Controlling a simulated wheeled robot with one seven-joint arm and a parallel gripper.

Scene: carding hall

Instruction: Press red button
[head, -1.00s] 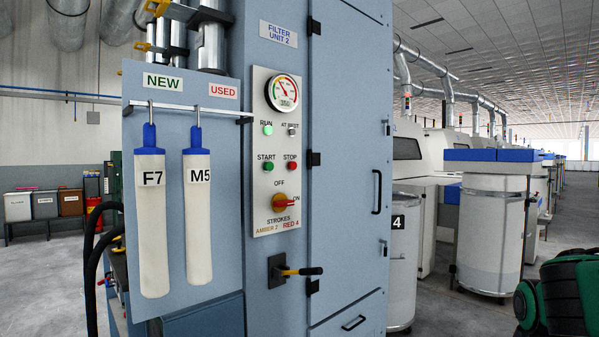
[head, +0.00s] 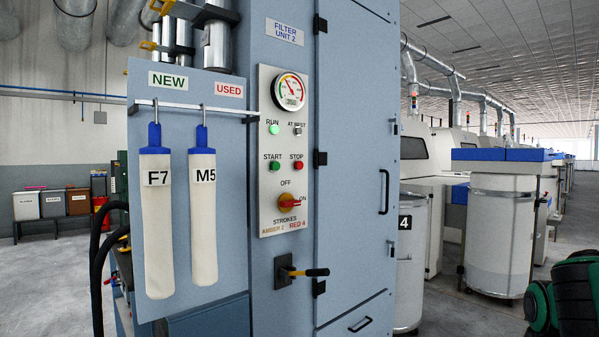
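The red STOP button (head: 298,166) is on the pale control panel (head: 285,215) of the blue cabinet marked FILTER UNIT 2 (head: 345,180). The green START button (head: 276,166) is beside it to the left. Above them, the RUN lamp (head: 273,129) glows green and the AT REST lamp (head: 297,130) looks unlit. A round gauge (head: 290,91) tops the panel. My gripper is not in view.
Two white filter sleeves, F7 (head: 158,225) and M5 (head: 203,220), hang from a rail (head: 190,109) left of the panel. A yellow-tipped lever (head: 305,272) sticks out below it. A dark green and black object (head: 565,298) is at the lower right. Grey floor (head: 465,310) shows at right.

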